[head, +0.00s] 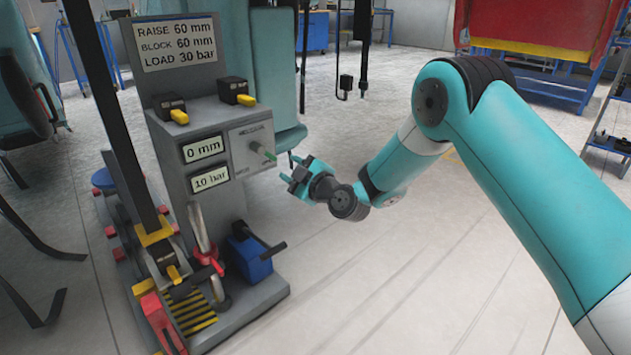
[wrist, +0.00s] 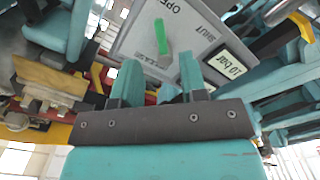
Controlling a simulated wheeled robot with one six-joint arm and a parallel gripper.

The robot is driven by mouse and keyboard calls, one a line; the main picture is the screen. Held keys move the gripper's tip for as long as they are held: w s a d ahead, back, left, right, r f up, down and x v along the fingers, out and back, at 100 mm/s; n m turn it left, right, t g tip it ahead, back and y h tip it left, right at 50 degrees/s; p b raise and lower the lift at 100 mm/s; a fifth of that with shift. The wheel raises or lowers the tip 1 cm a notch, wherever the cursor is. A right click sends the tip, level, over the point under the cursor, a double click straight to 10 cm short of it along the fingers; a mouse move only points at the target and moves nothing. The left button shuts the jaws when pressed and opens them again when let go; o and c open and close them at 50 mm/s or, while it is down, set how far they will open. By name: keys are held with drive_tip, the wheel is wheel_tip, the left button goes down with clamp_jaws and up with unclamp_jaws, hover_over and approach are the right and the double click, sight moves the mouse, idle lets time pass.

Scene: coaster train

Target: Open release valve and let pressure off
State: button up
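The release valve is a green lever (head: 263,152) on a light plate on the right side of the grey control stand (head: 215,140). In the wrist view the green lever (wrist: 160,37) lies on a plate lettered OPE…, SHUT and a partly covered word. I cannot tell which marking it points to. My gripper (head: 288,170) is just right of the lever, apart from it. In the wrist view my gripper's fingers (wrist: 160,82) are spread with nothing between them, below the lever. A display (head: 210,180) reads 10 bar, and it also shows in the wrist view (wrist: 232,66).
Another display (head: 203,149) reads 0 mm. A sign (head: 176,44) lists RAISE 60 mm, BLOCK 60 mm, LOAD 30 bar. Two yellow-tipped black switches (head: 237,91) sit on top of the stand. A blue block with a black handle (head: 250,257) is below.

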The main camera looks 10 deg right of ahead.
drive_tip(key=b+v, duration=0.2)
drive_tip(key=v, duration=0.6)
drive_tip(key=shift+s+d+b, duration=0.2)
drive_tip(key=shift+s+b, duration=0.1)
drive_tip(key=shift+b, duration=0.05)
